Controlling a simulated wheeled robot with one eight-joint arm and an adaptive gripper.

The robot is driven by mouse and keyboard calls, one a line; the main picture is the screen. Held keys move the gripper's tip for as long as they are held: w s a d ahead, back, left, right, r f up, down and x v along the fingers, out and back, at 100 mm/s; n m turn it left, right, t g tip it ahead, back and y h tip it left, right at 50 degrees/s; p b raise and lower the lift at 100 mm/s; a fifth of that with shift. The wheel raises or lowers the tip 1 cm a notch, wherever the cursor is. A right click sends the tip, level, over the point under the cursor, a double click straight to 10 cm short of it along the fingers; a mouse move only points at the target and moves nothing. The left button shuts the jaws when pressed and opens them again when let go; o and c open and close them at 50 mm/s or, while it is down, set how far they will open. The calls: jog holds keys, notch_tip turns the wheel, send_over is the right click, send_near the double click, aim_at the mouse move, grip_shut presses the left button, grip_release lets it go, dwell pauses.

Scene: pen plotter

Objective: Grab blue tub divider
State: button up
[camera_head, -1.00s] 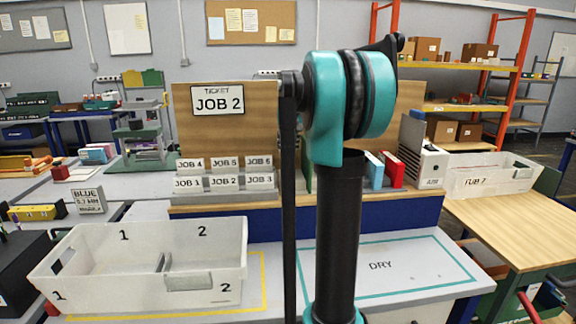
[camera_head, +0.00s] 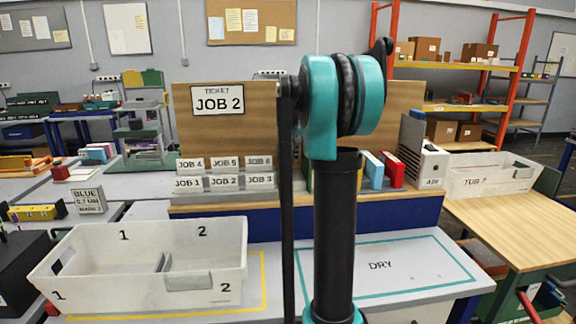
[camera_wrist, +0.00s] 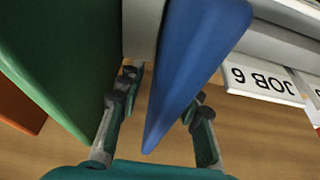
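The blue tub divider (camera_wrist: 200,50) stands as a narrow upright panel in the wrist view. My gripper (camera_wrist: 162,92) has its two fingers apart, one on each side of the blue divider. A gap shows between the left finger and the blue divider; I cannot tell whether the right finger touches it. A green panel (camera_wrist: 60,60) stands close on the left, just outside the left finger. In the head view my arm hides the gripper and the blue divider.
The JOB 6 card holder (camera_wrist: 263,82) is close on the right in the wrist view. An orange piece (camera_wrist: 20,112) lies beyond the green panel. A white divided tub (camera_head: 85,290) stands front left in the head view. The DRY area (camera_head: 420,265) is clear.

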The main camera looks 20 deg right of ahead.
jog(key=shift+f, duration=0.2)
dwell(0.3)
grip_shut()
